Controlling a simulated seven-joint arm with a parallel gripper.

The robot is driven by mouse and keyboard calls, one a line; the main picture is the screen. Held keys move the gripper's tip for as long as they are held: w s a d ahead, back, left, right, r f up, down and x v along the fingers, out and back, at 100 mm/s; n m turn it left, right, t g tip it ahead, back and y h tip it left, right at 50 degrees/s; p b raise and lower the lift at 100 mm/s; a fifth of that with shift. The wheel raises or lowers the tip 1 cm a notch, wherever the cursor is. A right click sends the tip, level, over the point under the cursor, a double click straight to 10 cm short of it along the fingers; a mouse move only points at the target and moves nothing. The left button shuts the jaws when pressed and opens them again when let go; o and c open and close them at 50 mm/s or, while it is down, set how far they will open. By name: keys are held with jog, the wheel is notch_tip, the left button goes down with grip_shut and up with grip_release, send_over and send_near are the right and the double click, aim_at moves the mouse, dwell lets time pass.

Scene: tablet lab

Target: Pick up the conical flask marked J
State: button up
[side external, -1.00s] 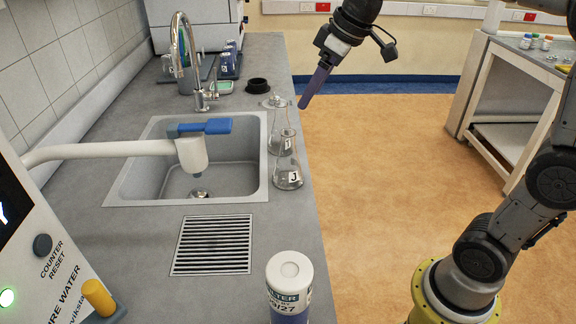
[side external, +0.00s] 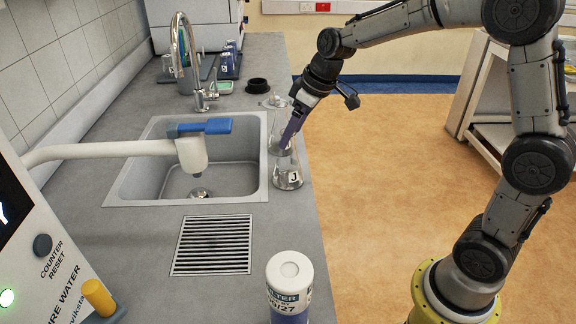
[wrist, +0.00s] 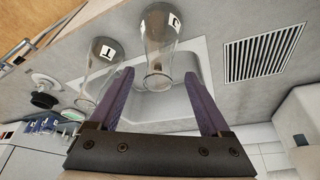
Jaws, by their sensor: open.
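The clear conical flask marked J (side external: 288,174) stands upright on the counter at the right edge of the sink. In the wrist view the J flask (wrist: 158,50) shows between and beyond my fingertips, its neck toward me. My gripper (side external: 286,143) is open and tilted down to the left, close to the flask's upper part. In the wrist view my gripper (wrist: 158,80) shows two parted purple fingers with nothing gripped. A second conical flask (wrist: 101,72), whose label looks like T or I, stands behind the J flask, near the left finger. Contact cannot be told.
The sink (side external: 240,172) with a tall tap (side external: 184,60) lies left of the flasks. A drain grate (side external: 212,245) and a white-capped bottle (side external: 289,285) are nearer the camera.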

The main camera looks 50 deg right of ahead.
aim_at(288, 158)
jog(key=x, duration=0.3)
jog(key=shift+w, duration=0.15)
grip_shut()
dwell(0.3)
